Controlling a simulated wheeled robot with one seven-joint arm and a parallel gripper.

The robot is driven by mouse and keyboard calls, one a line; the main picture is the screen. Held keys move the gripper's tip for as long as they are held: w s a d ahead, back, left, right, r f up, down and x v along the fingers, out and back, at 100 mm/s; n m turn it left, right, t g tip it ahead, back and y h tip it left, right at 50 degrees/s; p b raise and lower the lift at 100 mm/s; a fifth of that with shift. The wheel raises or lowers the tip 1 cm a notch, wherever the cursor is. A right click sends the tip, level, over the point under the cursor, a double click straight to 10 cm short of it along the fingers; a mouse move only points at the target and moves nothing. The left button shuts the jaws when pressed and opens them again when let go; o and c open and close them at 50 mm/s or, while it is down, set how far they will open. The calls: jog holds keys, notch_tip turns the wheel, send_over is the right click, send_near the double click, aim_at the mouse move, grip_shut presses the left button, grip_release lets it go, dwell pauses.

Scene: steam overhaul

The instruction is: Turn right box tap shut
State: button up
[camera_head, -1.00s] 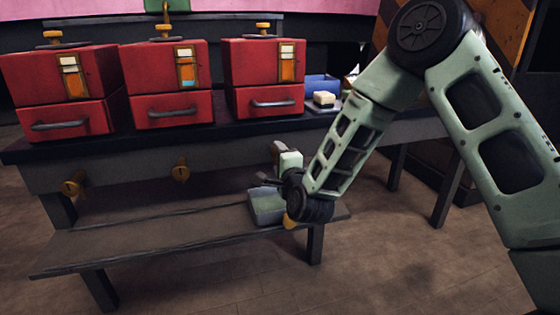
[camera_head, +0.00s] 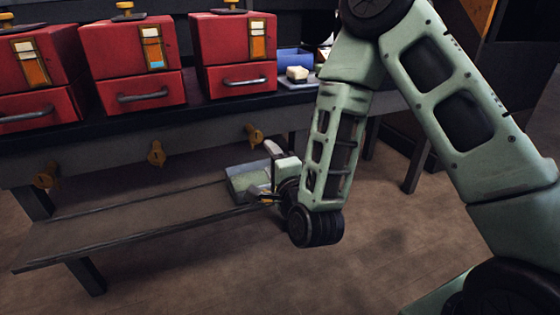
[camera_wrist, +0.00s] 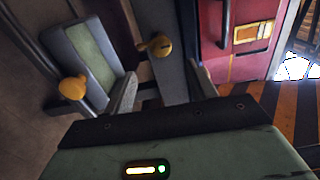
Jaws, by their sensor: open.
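The right box (camera_head: 235,55) is red, on the bench top, with a brass knob on its lid. Below it, a brass tap (camera_head: 254,134) sits on the bench's front rail; it also shows in the wrist view (camera_wrist: 157,44), beyond my fingers. My gripper (camera_head: 268,168) is low in front of the bench, just right of and below that tap, apart from it. In the wrist view my gripper (camera_wrist: 163,86) has its fingers spread with nothing between them. I cannot tell exactly how far the tap is turned.
Two more taps, middle (camera_head: 156,153) and left (camera_head: 47,179), sit along the rail. A grey-green tray (camera_head: 238,182) lies on the lower shelf (camera_head: 110,222) beside my gripper. A yellow knob (camera_wrist: 73,88) is near the tray. Floor in front is clear.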

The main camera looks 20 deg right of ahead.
jog(key=s+p, duration=0.5)
jog(key=shift+p, duration=0.35)
dwell(0.3)
dwell(0.6)
